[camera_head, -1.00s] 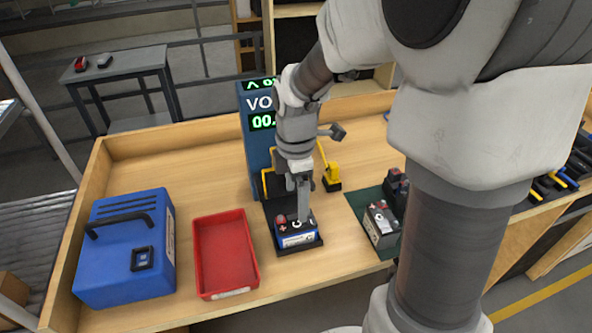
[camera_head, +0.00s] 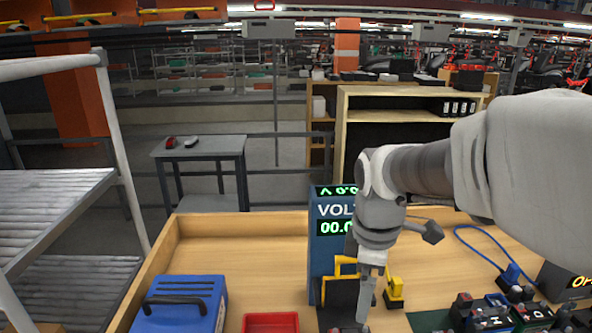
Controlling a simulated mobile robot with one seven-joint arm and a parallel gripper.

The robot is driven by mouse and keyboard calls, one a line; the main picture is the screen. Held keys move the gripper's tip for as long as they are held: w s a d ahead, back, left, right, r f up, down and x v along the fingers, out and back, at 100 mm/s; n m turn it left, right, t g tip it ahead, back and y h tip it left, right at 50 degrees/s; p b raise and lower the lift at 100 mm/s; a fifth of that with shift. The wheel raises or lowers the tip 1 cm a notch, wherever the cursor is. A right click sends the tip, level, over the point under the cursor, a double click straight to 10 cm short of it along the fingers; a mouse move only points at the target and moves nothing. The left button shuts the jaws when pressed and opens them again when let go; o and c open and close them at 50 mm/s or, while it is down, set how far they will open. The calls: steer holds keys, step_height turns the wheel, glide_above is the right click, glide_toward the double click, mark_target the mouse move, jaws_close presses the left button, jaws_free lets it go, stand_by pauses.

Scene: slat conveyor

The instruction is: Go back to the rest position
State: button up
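My gripper (camera_head: 364,318) points down in front of the blue voltage tester (camera_head: 328,250), over its dark plate (camera_head: 341,294). I see its fingers edge-on, so whether they are open or shut does not show. The spot right below the fingertips is cut off by the bottom edge of the picture, and the battery there is hardly visible. My arm reaches in from the right.
A blue case (camera_head: 182,303) and a red bin (camera_head: 270,322) stand left of the tester on the wooden bench (camera_head: 245,248). Yellow clamps (camera_head: 396,289) sit beside the tester. Several batteries (camera_head: 490,318) and a blue cable (camera_head: 478,246) are at right. Shelves stand behind.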

steer(key=s+r+m+t, duration=0.4)
steer(key=s+m, duration=0.7)
steer(key=m, duration=0.3)
steer(key=shift+r, duration=0.4)
steer(key=shift+s, duration=0.1)
